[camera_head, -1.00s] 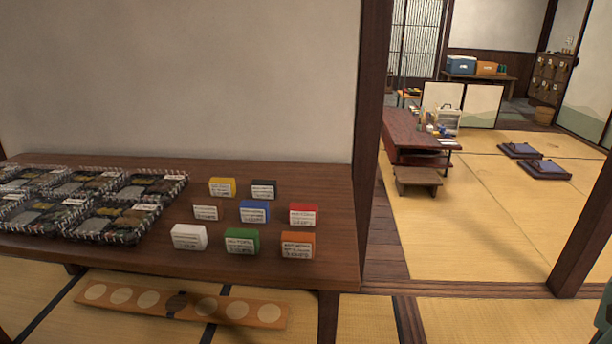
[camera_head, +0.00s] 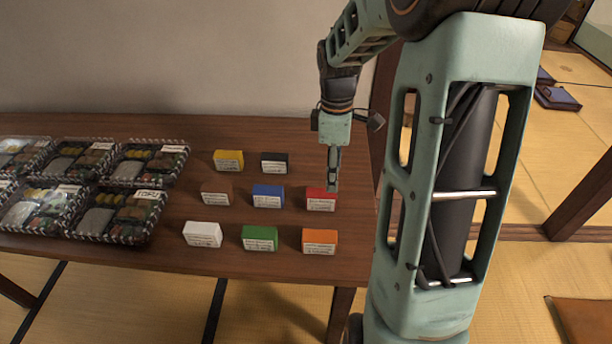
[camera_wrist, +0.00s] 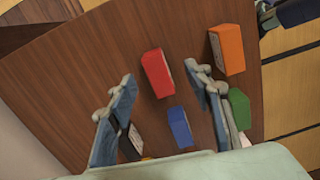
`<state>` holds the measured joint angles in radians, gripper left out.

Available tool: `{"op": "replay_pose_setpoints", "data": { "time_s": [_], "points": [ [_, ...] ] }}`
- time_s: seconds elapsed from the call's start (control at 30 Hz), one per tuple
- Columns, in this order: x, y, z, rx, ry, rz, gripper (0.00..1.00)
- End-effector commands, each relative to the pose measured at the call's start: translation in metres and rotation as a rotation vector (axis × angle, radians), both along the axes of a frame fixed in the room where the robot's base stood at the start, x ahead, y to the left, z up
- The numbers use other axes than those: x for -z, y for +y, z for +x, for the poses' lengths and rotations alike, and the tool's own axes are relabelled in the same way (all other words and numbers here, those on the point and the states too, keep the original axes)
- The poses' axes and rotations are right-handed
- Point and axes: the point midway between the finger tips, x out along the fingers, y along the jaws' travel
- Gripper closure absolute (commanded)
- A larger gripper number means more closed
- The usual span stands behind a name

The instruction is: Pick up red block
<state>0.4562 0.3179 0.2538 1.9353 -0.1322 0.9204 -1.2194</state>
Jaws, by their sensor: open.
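The red block (camera_head: 321,200) stands on the wooden table near its right end, with a pale label on its front. My gripper (camera_head: 333,183) is over it in the head view and hides part of its top. In the wrist view my gripper (camera_wrist: 160,88) is open, with the red block (camera_wrist: 157,73) showing between the two fingers, toward their tips. The frames do not show clearly how high the fingers are above it. Nothing is held.
The blue block (camera_head: 268,196), orange block (camera_head: 320,241), green block (camera_head: 260,238) and black block (camera_head: 274,163) stand around it. White (camera_head: 203,234), brown (camera_head: 216,194) and yellow (camera_head: 228,160) blocks stand further left. Packed lunch trays (camera_head: 118,214) fill the table's left side.

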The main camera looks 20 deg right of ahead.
Motion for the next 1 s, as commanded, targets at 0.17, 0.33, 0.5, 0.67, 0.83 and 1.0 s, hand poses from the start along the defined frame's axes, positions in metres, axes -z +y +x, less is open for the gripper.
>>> {"op": "replay_pose_setpoints", "data": {
  "time_s": [0.17,0.33,0.5,0.67,0.83,1.0],
  "points": [
    [0.002,0.017,0.011,-0.086,-0.02,0.023,0.54],
    [0.03,0.019,0.011,-0.091,-0.021,0.026,0.54],
    [0.05,0.018,0.011,-0.09,-0.02,0.025,0.54],
    [0.062,0.018,0.011,-0.089,-0.021,0.024,0.54],
    [0.088,0.016,0.012,-0.089,-0.02,0.025,0.54],
    [0.105,0.017,0.012,-0.088,-0.022,0.025,0.54]
  ]
}}
